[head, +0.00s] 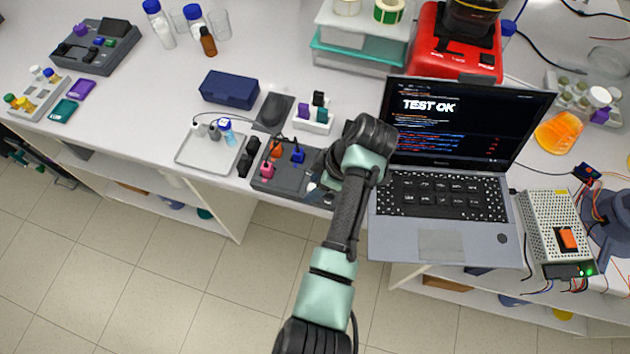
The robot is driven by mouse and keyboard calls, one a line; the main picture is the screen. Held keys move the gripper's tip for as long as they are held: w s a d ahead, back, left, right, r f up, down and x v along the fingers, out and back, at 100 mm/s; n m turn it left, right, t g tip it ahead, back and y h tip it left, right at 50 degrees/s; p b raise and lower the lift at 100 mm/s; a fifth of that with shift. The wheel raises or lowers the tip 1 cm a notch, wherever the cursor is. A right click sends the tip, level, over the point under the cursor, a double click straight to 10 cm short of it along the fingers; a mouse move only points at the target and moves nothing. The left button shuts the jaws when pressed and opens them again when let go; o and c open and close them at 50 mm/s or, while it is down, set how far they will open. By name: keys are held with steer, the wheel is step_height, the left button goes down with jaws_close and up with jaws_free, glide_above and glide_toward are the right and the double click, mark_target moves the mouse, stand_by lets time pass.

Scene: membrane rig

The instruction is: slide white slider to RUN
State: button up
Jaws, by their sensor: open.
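A dark grey panel (290,183) lies near the front edge of the bench, left of the laptop. It carries a pink part (267,169), a blue part (297,155) and an orange part (275,150). My gripper (314,189) is over the right end of this panel, partly hidden by my own wrist. It is open, and I see nothing held in it. Whether the gripper touches the panel I cannot tell.
A laptop (445,215) showing TEST OK stands close to the right of my arm. A light tray (195,155) with small items lies left of the panel. Behind are a navy case (230,89) and a white block with dark and purple pieces (312,125).

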jaws_close()
stand_by(1.4)
